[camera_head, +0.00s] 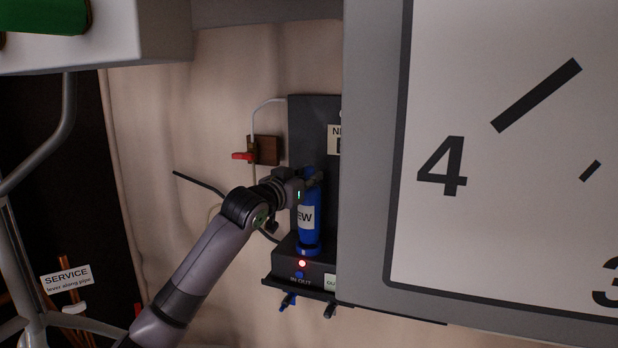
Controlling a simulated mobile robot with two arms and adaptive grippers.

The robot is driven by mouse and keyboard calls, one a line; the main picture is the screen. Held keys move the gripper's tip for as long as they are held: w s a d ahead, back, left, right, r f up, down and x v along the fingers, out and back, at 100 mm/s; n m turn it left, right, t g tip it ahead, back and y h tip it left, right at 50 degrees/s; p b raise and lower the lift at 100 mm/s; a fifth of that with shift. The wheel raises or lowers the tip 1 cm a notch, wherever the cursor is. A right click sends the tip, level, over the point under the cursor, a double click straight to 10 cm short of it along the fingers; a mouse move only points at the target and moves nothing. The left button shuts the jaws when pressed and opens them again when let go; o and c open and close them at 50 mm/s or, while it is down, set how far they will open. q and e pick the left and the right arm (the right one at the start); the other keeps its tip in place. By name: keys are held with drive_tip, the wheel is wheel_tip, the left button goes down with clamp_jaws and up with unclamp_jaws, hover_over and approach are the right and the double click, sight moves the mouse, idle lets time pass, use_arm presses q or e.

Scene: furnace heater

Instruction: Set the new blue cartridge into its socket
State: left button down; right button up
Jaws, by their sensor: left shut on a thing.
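The blue cartridge (309,229) stands upright on the dark unit (313,120) on the wall, with a white label that reads "EW" where it shows. Its foot is at the ledge (320,270) marked "IN OUT"; I cannot tell whether it is seated in the socket, which is hidden under it. My left gripper (312,180) is shut on the upper part of the cartridge, coming from the left. My right gripper is not in view.
A big grey panel with a clock-like face (500,150) covers the right side and hides part of the unit. A red valve handle (243,156) sits on the wall at left. A "SERVICE" sign (67,279) is at lower left. Small fittings (288,301) hang below the ledge.

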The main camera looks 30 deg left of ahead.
use_arm(q)
drive_tip(key=shift+f+b, duration=0.6)
drive_tip(key=shift+f, duration=0.4)
drive_tip(key=c, duration=1.4)
unclamp_jaws()
drive_tip(key=shift+f, duration=0.15)
wheel_tip(320, 180, up, 10)
drive_tip(key=shift+r, duration=0.1)
